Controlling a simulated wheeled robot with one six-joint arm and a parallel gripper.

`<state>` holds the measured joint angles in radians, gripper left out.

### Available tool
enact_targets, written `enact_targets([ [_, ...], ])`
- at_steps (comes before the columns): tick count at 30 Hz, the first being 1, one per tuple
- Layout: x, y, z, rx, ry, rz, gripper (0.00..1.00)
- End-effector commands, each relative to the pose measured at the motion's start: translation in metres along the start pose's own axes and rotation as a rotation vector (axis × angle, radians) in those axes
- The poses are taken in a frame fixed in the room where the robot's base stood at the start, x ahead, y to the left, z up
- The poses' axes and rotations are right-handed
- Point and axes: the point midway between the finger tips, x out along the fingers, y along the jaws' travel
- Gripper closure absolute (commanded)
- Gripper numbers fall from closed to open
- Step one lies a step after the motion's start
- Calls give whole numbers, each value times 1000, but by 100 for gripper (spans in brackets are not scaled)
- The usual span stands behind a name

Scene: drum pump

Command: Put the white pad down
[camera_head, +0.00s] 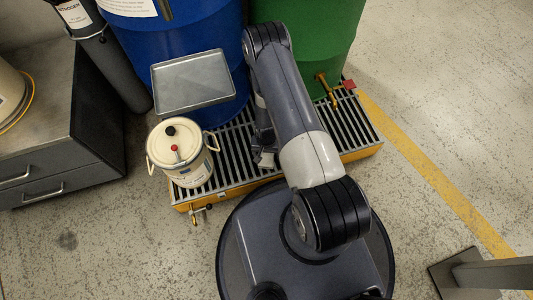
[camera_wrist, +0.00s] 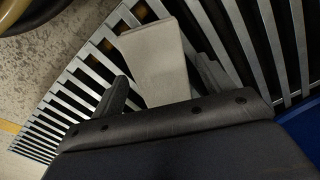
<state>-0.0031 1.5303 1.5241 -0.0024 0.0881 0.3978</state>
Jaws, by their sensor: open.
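The white pad (camera_wrist: 153,55) shows in the wrist view as a pale, folded-looking block over the bars of the grating (camera_wrist: 62,98). It appears to rest on the bars; its near end is hidden behind my gripper body. My gripper (camera_wrist: 166,84) is open, with one finger to the left of the pad and the other to its right. In the head view my gripper (camera_head: 264,157) is low over the slatted grating (camera_head: 233,151), between the blue and green drums.
The blue drum (camera_head: 185,45) and green drum (camera_head: 315,35) stand on the pallet behind. A metal tray (camera_head: 193,82) sits before the blue drum. A cream can (camera_head: 180,150) with handles stands left of my gripper. A brass tap (camera_head: 327,88) projects from the green drum.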

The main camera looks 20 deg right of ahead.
Motion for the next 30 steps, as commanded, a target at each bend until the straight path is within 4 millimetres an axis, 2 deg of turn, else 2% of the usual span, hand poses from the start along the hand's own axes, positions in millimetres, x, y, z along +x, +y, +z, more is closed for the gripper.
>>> enact_targets([
  [1,-15,0,-1,0,3,-1,24],
  [6,-54,0,-1,0,2,-1,24],
  [13,-96,0,-1,0,2,-1,24],
  [19,-110,0,0,0,0,0,24],
  [30,-110,0,0,0,0,0,24],
])
